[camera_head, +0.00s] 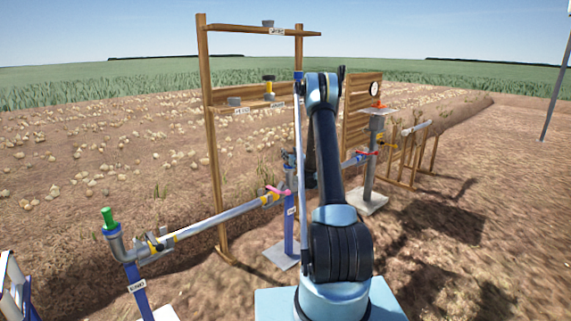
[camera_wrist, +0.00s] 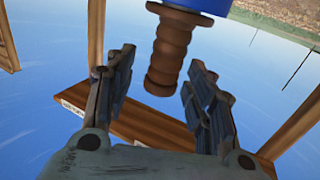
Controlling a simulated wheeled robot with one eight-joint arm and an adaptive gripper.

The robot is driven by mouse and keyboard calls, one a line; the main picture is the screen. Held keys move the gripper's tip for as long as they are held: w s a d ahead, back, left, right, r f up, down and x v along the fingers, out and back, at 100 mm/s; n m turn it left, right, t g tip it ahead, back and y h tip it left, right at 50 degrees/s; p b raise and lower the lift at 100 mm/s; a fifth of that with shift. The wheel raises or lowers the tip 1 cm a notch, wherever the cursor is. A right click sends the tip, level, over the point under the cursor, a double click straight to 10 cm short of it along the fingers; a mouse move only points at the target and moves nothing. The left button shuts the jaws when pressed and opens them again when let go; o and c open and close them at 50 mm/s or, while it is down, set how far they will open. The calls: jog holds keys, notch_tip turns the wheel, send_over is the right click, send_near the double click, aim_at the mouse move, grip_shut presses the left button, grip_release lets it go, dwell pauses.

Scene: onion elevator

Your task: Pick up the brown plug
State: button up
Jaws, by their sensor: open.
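In the wrist view the brown plug (camera_wrist: 170,50) is a ribbed, stepped cylinder. One end meets a blue rounded part (camera_wrist: 205,5) at the top edge of the picture. My gripper (camera_wrist: 163,65) is open, with one finger on each side of the plug. A gap shows between the plug and both fingers, so it is not held. In the head view my arm hides most of my gripper, and I cannot make out the brown plug there.
A wooden frame (camera_head: 213,150) with shelves stands just beyond the arm. A blue post (camera_head: 289,225) joins a grey pipe (camera_head: 220,217) that leads to an elbow with a green plug (camera_head: 108,218). A grey stand (camera_head: 372,155) is to the right. Open soil lies at far right.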

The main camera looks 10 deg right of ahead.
jog(key=shift+w+d, duration=0.15)
jog(key=shift+d, duration=0.2)
jog(key=shift+a, duration=0.15)
jog(key=shift+c, duration=0.4)
jog(key=shift+a, duration=0.25)
grip_shut()
jog(key=shift+r, duration=0.15)
